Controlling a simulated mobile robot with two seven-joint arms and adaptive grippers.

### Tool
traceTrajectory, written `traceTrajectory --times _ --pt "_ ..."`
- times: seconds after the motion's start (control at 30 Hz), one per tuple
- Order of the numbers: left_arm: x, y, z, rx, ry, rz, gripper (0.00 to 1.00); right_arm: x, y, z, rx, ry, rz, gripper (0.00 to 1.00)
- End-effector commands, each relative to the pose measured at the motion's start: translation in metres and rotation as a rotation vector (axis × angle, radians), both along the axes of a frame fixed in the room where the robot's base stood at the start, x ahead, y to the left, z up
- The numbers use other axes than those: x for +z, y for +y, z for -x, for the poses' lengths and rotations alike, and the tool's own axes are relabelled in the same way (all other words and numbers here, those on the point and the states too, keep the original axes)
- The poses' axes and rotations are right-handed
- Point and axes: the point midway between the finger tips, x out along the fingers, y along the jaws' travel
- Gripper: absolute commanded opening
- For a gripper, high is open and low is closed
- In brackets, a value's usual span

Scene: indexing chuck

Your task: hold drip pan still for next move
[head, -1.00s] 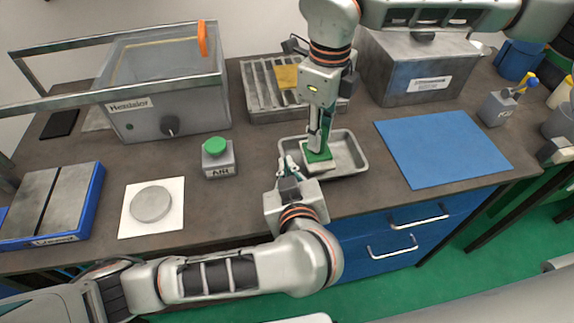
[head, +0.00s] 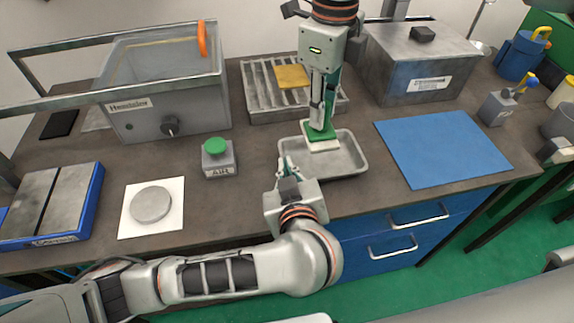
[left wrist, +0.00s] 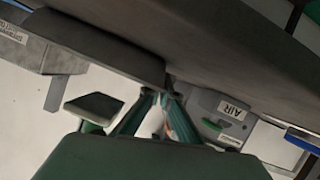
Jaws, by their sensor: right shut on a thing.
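The drip pan (head: 350,163) is a shallow grey metal tray on the bench, near its front edge. My left gripper (head: 288,165) is at the pan's left front rim, fingers apart. In the left wrist view its two green fingers (left wrist: 162,95) show a gap between the tips, beside the edge of a dark grey panel that looks like the pan; contact with the rim is unclear. Whether the block touches the pan is unclear.
A slatted grey rack with a yellow pad (head: 291,76) stands behind the pan. A blue mat (head: 443,148) lies to the right. The AIR button box (head: 219,160) stands to the left, with a white sheet and disc (head: 151,204) further left.

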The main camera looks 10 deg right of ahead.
Motion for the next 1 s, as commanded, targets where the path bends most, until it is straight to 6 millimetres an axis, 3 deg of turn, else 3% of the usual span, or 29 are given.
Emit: traceTrajectory --times 0.27,0.3,0.37,0.77,1.0 --pt "0.0 0.0 0.0 0.0 0.0 0.0 0.0 0.0 0.0 0.0 0.0 0.0 0.0 0.04" --pt "0.0 0.0 0.0 0.0 0.0 0.0 0.12 0.0 0.0 0.0 0.0 0.0 0.0 0.04" --pt "0.0 0.0 0.0 0.0 0.0 0.0 0.24 0.0 0.0 0.0 0.0 0.0 0.0 0.04" --pt "0.001 0.0 0.004 -0.001 0.0 0.0 0.24 0.0 0.0 0.0 0.0 0.0 0.0 0.04" --pt "0.013 0.001 0.037 -0.003 0.005 0.006 0.24 0.0 0.0 0.0 0.0 0.0 0.0 0.04"
